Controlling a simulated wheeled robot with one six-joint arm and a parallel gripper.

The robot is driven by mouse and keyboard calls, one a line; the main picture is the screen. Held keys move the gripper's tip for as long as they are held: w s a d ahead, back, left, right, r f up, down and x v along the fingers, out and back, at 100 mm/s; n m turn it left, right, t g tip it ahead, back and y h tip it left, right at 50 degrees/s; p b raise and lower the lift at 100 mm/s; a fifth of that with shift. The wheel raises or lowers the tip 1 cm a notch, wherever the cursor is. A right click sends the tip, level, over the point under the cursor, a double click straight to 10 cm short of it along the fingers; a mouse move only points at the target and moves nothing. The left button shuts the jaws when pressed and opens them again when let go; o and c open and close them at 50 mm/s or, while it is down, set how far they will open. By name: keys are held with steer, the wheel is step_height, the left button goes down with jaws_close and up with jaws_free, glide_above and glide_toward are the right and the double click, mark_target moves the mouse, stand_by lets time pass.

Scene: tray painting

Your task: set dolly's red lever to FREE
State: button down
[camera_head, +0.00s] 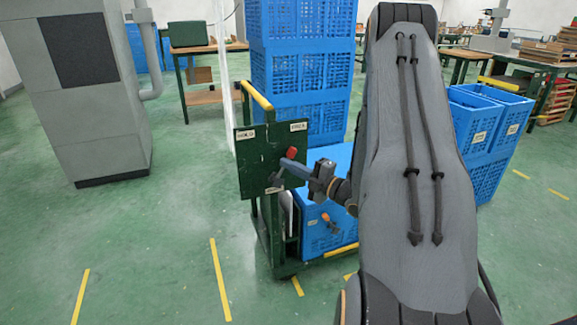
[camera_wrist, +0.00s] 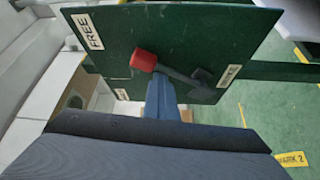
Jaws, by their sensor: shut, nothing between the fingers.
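The dolly's dark green panel (camera_head: 258,160) carries the lever. Its red knob (camera_head: 291,152) sits toward the upper right of the panel, roughly below the FREE label (camera_head: 299,127). In the wrist view the dark lever arm (camera_wrist: 182,76) runs from its pivot at the right to the red knob (camera_wrist: 144,61). It points roughly toward the FREE label (camera_wrist: 88,31). My gripper (camera_head: 285,164) is shut and empty in front of the panel. Its blue fingers (camera_wrist: 160,95) end close to the lever arm, near the knob; I cannot tell whether they touch.
A HOLD label (camera_head: 245,135) is at the panel's upper left. Blue crates (camera_head: 300,55) are stacked behind the panel, and a blue crate (camera_head: 318,235) sits low on the dolly. More blue crates (camera_head: 490,125) stand at right. Green floor is open at the left.

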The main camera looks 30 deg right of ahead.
steer(key=s+p, duration=0.1)
steer(key=s, duration=0.8)
steer(key=shift+s+a+f+p, duration=0.2)
steer(key=shift+a+f+p, duration=0.1)
steer(key=shift+p, duration=0.05)
stand_by(0.4)
